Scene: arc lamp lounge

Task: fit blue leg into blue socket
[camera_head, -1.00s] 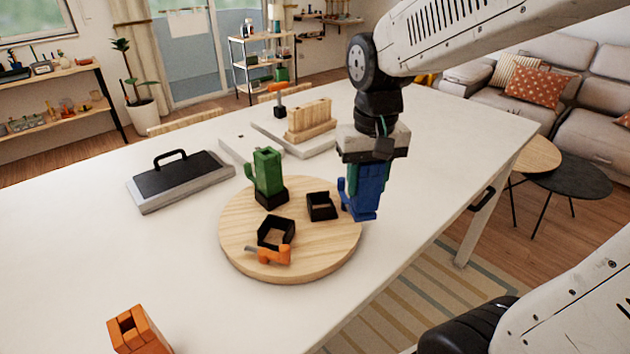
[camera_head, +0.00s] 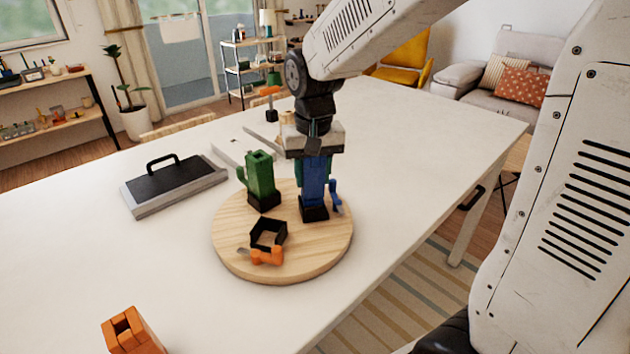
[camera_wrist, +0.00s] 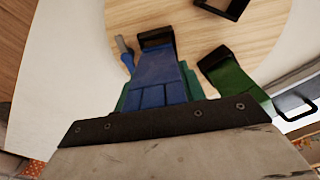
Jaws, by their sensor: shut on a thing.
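The blue leg (camera_head: 314,182) stands upright with a small side arm (camera_head: 335,197) on its right. My gripper (camera_head: 313,166) is shut on its upper part; the wrist view shows the blue leg (camera_wrist: 157,85) between the fingers. The leg's lower end is at a black square socket (camera_head: 313,209) on the round wooden board (camera_head: 290,262). In the wrist view, part of that socket's opening (camera_wrist: 157,38) shows beyond the leg's end. I cannot tell whether the leg is inside the socket or just above it.
A green piece (camera_head: 260,178) stands in a black socket left of the leg. An empty black socket (camera_head: 268,234) and an orange piece (camera_head: 266,257) are in front. An orange block (camera_head: 132,332) and a black-handled case (camera_head: 174,183) are on the table. The table's right side is clear.

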